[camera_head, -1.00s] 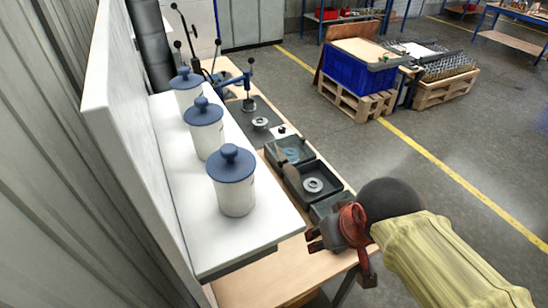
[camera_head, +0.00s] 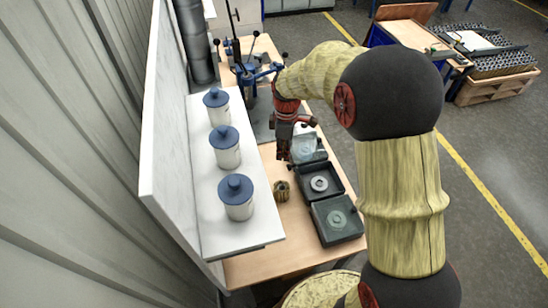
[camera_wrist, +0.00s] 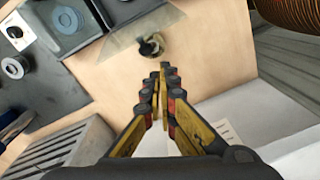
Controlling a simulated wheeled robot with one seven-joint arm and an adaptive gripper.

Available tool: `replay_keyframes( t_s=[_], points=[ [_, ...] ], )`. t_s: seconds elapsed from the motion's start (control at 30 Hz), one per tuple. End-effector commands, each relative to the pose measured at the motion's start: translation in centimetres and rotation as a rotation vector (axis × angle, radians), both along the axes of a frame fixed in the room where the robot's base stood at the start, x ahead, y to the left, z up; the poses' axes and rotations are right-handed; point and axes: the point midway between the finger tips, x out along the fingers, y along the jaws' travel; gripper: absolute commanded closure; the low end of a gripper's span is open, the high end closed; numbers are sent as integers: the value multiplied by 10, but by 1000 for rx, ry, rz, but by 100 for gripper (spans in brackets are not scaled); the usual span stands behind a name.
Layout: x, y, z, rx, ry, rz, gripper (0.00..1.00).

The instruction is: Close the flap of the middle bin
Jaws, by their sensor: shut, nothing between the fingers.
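The middle bin (camera_head: 338,191) is a dark open box in the row on the bench, with a pale ring-shaped part (camera_head: 319,183) inside. In the wrist view a see-through flap (camera_wrist: 118,42) stands out from a bin at the top edge, over the bench beside a small cartridge (camera_wrist: 150,46). This appears to be the middle bin's flap, swung open. My gripper (camera_head: 284,157) is over the bench, left of the bins, fingers down. In the wrist view its fingertips (camera_wrist: 163,70) meet, empty, apart from the flap as far as I can tell.
The near bin (camera_head: 337,220) and far bin (camera_head: 305,147) have see-through covers that look closed. The brass-coloured cartridge (camera_head: 281,190) stands on the bench left of the bins. A white shelf with blue-lidded jars (camera_head: 225,147) borders the left. A blue press (camera_head: 245,72) stands beyond.

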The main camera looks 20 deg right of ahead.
Motion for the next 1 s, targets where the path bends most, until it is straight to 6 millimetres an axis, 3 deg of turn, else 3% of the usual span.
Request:
replay_keyframes(
  t_s=[0.07, 0.2, 0.43, 1.0],
  points=[
    [15, 0, 10, 4, -36, 135, 100],
    [17, 0, 12, 8, -44, 313, 100],
    [16, 1, 5, 9, -44, 395, 100],
    [16, 3, -79, 9, -44, 392, 100]
  ],
)
